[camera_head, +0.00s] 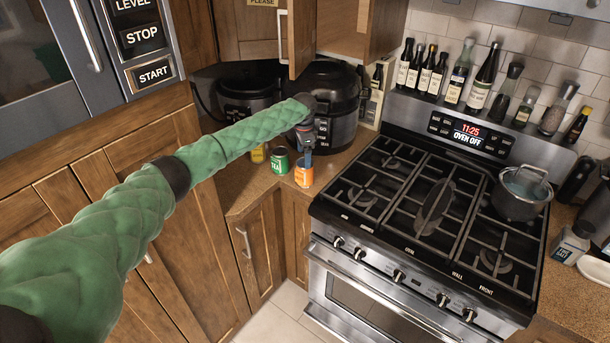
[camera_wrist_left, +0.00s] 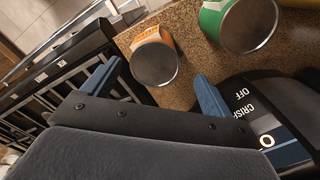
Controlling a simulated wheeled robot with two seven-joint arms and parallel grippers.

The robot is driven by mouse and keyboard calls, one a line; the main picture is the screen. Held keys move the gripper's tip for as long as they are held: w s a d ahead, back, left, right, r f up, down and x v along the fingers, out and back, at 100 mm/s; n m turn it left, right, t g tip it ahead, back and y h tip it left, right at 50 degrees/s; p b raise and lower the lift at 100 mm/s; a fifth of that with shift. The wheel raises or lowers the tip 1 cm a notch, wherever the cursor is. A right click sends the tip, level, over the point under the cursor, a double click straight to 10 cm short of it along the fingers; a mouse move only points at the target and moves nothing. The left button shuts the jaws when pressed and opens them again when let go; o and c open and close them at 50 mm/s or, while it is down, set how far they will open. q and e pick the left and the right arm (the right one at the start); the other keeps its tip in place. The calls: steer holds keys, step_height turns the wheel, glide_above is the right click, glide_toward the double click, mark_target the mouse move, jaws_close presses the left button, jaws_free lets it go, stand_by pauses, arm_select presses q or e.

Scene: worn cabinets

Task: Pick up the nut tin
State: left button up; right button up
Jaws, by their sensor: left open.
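An orange and white tin (camera_head: 304,173) stands near the counter's front edge, beside the stove. Its label is too small to read, so I cannot confirm that it is the nut tin. A green tin (camera_head: 280,161) stands just to its left, and a yellow tin (camera_head: 257,154) further left. My left gripper (camera_head: 307,157) is above and just behind the orange tin. In the left wrist view my left gripper (camera_wrist_left: 157,72) is open, with the orange tin (camera_wrist_left: 153,60) between and beyond its blue fingers. The green tin (camera_wrist_left: 240,25) lies to the right there. My right gripper is out of view.
A black air fryer (camera_head: 335,95) stands close behind the gripper, and its dial panel (camera_wrist_left: 265,130) is near the right finger. The stove (camera_head: 420,200) with its grates is to the right. Bottles line the ledge behind it. A cabinet door (camera_head: 301,35) hangs open above.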

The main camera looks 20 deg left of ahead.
mark_target(305, 173)
arm_select(q)
step_height(305, 173, down, 2)
steer(key=shift+f+b, duration=0.1)
steer(key=shift+b, duration=0.3)
steer(key=f, duration=0.1)
steer(key=b, duration=0.1)
steer(key=f+b, duration=0.1)
steer(key=shift+s+d+f, duration=0.25)
steer(key=shift+f, duration=0.1)
steer(key=shift+f+b, duration=0.4)
steer(key=shift+f, duration=0.4)
steer(key=shift+c, duration=0.7)
steer(key=c, duration=1.1)
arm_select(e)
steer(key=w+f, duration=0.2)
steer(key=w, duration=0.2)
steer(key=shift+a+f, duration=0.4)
